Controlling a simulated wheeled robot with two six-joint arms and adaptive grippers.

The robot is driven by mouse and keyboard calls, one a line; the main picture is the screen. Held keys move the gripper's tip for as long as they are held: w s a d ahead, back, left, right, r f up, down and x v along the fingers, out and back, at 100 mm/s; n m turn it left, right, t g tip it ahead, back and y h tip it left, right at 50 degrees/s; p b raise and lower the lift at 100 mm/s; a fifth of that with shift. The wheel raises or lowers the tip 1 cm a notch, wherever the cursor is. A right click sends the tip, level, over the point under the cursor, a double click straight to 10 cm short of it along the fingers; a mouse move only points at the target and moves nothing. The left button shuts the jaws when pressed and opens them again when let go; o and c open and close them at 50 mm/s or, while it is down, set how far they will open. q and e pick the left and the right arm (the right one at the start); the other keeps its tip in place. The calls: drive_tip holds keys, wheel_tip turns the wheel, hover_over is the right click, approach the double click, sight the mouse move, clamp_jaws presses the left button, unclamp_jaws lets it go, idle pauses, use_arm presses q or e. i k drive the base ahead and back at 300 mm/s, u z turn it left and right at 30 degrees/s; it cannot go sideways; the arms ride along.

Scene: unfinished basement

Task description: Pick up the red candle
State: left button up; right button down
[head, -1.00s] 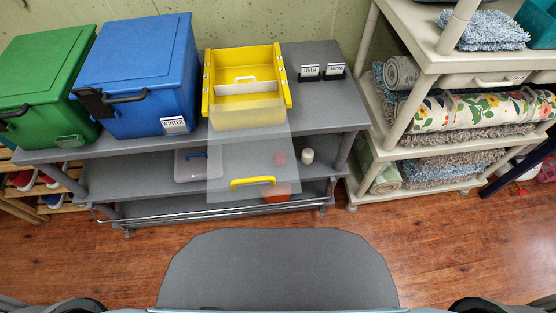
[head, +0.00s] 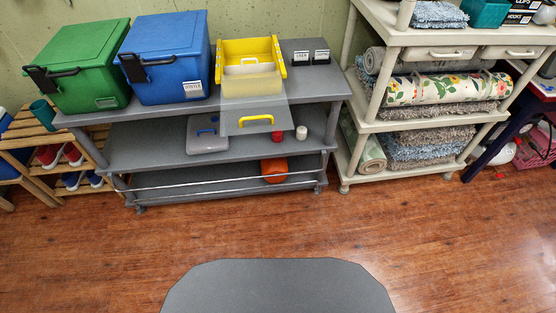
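The red candle (head: 280,135) is a small red cylinder on the middle shelf of the grey shelving unit (head: 160,152). It stands upright near the shelf's right end, just left of a white candle (head: 301,132). The yellow toolbox (head: 250,60) sits on the top shelf, and its clear lid (head: 238,117) with a yellow handle hangs down in front, ending just left of the red candle. Neither of my grippers shows in the head view.
A grey case (head: 206,140) lies on the middle shelf; an orange-red round object (head: 274,171) is on the bottom shelf. Green (head: 80,70) and blue (head: 165,60) bins stand on top. A beige rug rack (head: 372,128) stands right. The wooden floor (head: 240,225) in front is clear.

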sight(277, 133)
drive_tip(key=z, duration=1.25)
drive_tip(key=i, duration=1.15)
drive_tip(key=u, duration=0.35)
drive_tip(key=i, duration=0.85)
drive_tip(key=u, duration=1.15)
drive_tip(key=i, duration=0.3)
drive_tip(key=u, duration=0.25)
